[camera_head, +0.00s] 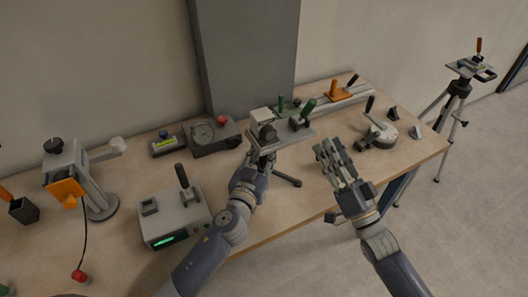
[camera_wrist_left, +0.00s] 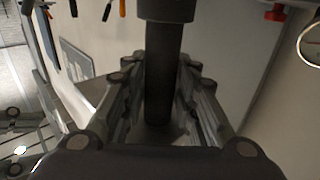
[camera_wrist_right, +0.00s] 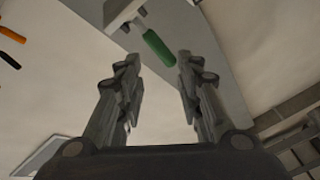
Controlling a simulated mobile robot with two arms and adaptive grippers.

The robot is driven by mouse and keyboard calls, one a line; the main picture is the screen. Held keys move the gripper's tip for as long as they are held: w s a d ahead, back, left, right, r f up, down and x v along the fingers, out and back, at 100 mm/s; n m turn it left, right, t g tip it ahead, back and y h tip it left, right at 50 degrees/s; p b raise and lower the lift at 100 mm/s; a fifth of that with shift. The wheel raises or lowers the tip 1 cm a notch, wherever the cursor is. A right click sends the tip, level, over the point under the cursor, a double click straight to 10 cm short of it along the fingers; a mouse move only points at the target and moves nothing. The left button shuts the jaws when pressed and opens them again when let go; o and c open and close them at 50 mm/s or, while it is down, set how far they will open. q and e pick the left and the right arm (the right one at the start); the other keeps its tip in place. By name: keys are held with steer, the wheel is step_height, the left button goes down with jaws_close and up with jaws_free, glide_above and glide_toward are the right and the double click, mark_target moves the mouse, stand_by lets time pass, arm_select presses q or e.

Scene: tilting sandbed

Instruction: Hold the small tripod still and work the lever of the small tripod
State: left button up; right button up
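A green lever handle (camera_head: 308,107) shows on the plate; a green handle (camera_wrist_right: 159,47) is ahead of the right fingertips.
A grey box with a lever and green display (camera_head: 174,216) stands left of my left arm. A dial box (camera_head: 213,136) is behind. A round lever device (camera_head: 378,134) and an orange-handled rail (camera_head: 341,93) are to the right. Another tripod (camera_head: 455,92) stands on the floor.

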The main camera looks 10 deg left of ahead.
steer(key=shift+n, duration=0.3)
jaws_close()
steer(key=s+d+f+n+g+y, duration=0.1)
steer(key=d+n, duration=0.1)
steer(key=n, duration=1.2)
steer(key=s+d+f+n+g+y, duration=0.1)
steer(key=s+d+n+g+y, duration=0.1)
steer(key=n, duration=1.2)
steer(key=shift+d+f+g, duration=0.25)
steer(key=shift+d+g, duration=0.05)
steer(key=shift+d, duration=0.25)
